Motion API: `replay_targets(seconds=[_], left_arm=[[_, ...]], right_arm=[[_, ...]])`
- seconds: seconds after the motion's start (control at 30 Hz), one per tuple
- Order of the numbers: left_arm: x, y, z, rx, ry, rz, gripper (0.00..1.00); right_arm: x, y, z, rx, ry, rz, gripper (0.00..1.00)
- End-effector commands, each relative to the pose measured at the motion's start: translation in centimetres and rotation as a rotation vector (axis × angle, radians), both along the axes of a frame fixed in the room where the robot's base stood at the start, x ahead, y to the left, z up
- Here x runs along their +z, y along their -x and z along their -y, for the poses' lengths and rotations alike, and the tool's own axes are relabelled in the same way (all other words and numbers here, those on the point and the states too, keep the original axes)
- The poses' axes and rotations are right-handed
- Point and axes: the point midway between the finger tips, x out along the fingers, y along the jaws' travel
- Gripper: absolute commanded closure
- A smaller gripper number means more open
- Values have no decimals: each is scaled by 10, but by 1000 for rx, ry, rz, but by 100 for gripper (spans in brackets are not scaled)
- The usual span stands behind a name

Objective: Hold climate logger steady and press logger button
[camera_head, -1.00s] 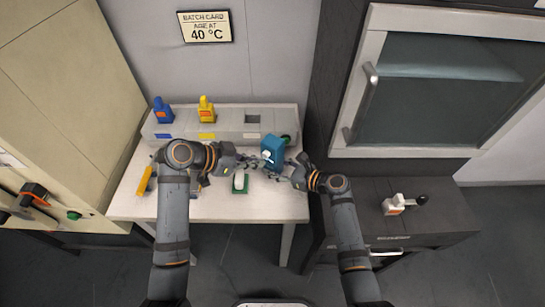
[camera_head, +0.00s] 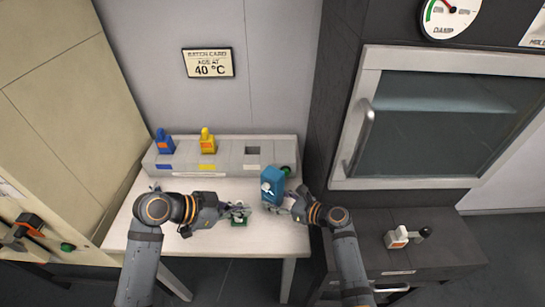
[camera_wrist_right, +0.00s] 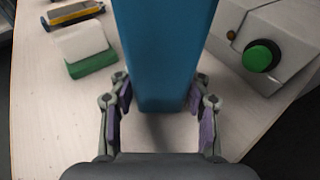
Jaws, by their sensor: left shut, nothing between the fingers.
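The climate logger, a blue upright box (camera_head: 274,191) with a white round part on its front, stands on the white table in front of the grey rack. It fills the upper middle of the right wrist view (camera_wrist_right: 163,50). My right gripper (camera_head: 287,206) comes from the right. The logger's button cannot be clearly made out.

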Motion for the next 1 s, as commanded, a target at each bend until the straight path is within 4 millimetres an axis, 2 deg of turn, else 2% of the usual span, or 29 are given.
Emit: replay_targets(seconds=[0.03,0.17,0.43,0.53,1.0], left_arm=[[0,0,0,0,0,0,100],[0,0,0,0,0,0,100],[0,0,0,0,0,0,100],[0,0,0,0,0,0,100],[0,0,0,0,0,0,100]], right_arm=[[0,0,0,0,1,-1,42],[0,0,0,0,0,0,27],[0,0,0,0,0,0,27],[1,3,6,-2,3,0,27],[30,57,85,0,5,0,27]])
